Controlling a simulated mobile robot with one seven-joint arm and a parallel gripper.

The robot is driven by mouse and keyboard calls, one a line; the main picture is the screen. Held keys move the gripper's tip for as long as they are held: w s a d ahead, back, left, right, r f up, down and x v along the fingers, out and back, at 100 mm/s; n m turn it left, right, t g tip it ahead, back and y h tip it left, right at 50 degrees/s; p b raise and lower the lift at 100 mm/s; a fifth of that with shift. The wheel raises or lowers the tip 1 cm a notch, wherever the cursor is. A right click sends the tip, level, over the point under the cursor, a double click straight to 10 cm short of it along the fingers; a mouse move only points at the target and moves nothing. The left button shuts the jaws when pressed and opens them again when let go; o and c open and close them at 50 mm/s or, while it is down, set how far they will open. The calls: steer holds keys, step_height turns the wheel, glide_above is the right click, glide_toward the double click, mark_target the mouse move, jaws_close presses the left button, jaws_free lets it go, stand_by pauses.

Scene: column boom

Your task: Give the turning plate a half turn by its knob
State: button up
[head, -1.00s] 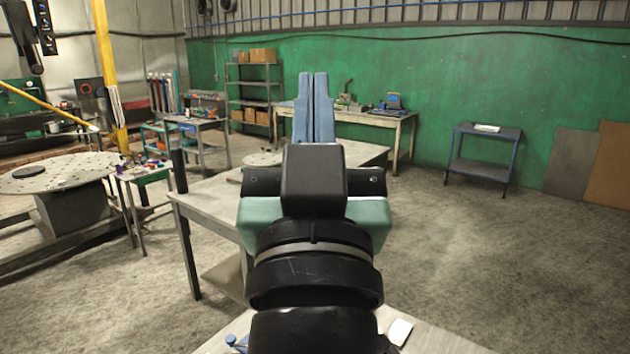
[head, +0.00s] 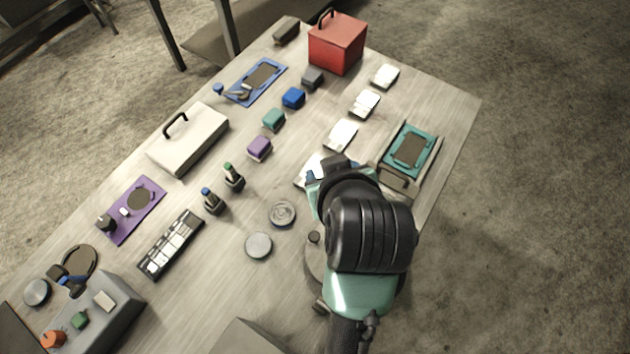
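A round grey-brown plate (head: 314,264) lies on the table at the left edge of my arm, which covers most of it. A small dark knob (head: 313,237) stands on its visible upper part. It looks like the turning plate, but I cannot tell for sure. My gripper (head: 318,176) is mostly hidden behind my dark wrist. Only a little blue and black of it shows, above the plate in the picture and over a pale item. I cannot see its fingertips, whether they are open, or any contact.
Two round discs (head: 283,213) (head: 258,245) lie left of the plate. Two small bottles (head: 233,177) stand beyond them. Colored blocks (head: 260,148), white items (head: 341,135), a teal tray (head: 431,160), a red box (head: 337,45) and a white case (head: 190,150) crowd the table (head: 455,105).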

mark_target(314, 237)
steer(key=s+f+g, duration=0.4)
steer(key=s+f, duration=0.4)
steer(key=f, duration=0.1)
steer(key=shift+n+y, duration=0.3)
steer(key=shift+y, duration=0.1)
steer(key=x, duration=0.8)
steer(key=a+x, duration=0.1)
steer(key=x, duration=0.3)
steer(key=shift+w+f, duration=0.1)
steer(key=shift+f, duration=0.15)
jaws_close()
